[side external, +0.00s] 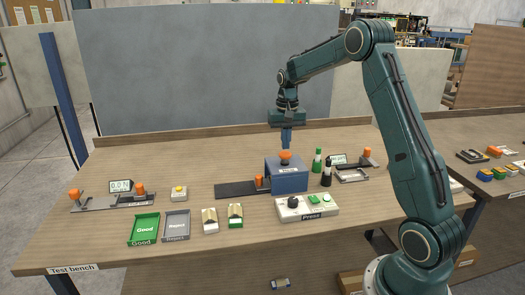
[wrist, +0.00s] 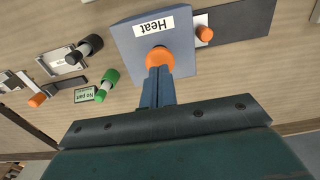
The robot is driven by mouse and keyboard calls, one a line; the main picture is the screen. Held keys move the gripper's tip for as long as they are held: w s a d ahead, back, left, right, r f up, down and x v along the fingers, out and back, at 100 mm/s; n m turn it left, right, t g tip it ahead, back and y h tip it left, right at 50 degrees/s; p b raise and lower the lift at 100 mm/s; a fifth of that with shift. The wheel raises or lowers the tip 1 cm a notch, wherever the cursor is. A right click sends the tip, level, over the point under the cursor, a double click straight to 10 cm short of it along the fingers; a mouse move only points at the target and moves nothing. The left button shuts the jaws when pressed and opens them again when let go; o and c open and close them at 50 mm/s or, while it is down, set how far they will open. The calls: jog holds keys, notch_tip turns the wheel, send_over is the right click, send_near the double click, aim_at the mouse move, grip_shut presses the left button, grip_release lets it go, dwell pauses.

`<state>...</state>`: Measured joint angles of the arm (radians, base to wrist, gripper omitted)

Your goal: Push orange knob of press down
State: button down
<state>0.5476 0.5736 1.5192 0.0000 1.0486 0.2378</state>
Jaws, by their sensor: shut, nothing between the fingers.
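The press is a blue block (side external: 287,178) with an orange knob (side external: 285,156) on its top. In the wrist view the block (wrist: 130,42) carries a white label reading "Heat", upside down, and the orange knob (wrist: 160,56) is partly hidden by my fingers. My gripper (side external: 286,147) points straight down over the knob, fingers together and empty. In the wrist view my fingertips (wrist: 159,69) overlap the knob's near side. I cannot tell whether they touch it or stop just above.
A dark plate (side external: 232,189) with a smaller orange knob (side external: 259,182) lies left of the block. A white control box (side external: 320,209) marked "Press" sits in front. Green (side external: 144,228) and grey (side external: 176,225) trays lie front left.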

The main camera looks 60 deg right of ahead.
aim_at(285, 153)
jog(key=shift+f, duration=1.25)
jog(key=shift+r, duration=0.15)
jog(key=shift+r, duration=2.9)
jog(key=shift+a, duration=0.1)
